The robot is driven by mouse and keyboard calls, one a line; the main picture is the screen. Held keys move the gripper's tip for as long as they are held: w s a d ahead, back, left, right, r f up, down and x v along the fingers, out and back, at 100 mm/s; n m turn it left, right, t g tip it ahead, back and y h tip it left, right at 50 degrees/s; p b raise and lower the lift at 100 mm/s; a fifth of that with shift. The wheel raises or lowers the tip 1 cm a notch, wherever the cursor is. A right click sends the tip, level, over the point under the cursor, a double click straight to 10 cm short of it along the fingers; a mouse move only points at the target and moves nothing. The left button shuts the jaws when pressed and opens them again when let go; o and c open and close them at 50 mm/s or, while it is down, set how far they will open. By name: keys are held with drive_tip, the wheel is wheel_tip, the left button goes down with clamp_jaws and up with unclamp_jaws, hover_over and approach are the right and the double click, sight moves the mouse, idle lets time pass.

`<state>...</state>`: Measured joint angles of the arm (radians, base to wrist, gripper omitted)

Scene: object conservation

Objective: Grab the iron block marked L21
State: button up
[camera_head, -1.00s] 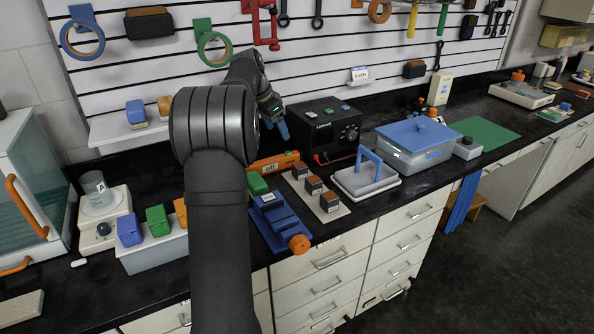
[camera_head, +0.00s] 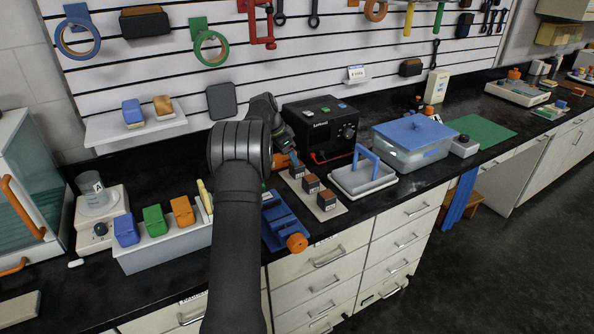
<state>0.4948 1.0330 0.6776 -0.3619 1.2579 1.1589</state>
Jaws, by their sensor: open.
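Three small dark blocks with brown tops and white labels stand in a row on a light board (camera_head: 331,214): the back block (camera_head: 297,169), the middle block (camera_head: 311,184) and the front block (camera_head: 326,201). The labels are too small to read, so I cannot tell which block is marked L21. My gripper (camera_head: 289,154) is open, pointing down just behind and left of the back block, in front of the black box. My own arm partly hides it, and I see nothing held.
The black box (camera_head: 319,130) stands close behind the blocks. A grey tray with a blue handle (camera_head: 366,180) is at their right. A blue vise-like tool with an orange knob (camera_head: 297,242) lies at their left. Coloured blocks sit on a white bin (camera_head: 165,253) farther left.

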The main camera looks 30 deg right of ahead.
sight(297, 169)
drive_tip(key=x, duration=0.3)
drive_tip(key=d+x, duration=0.1)
drive_tip(key=x, duration=0.2)
drive_tip(key=shift+s, duration=0.2)
drive_tip(key=c, duration=1.4)
drive_tip(key=shift+r, duration=0.15)
clamp_jaws()
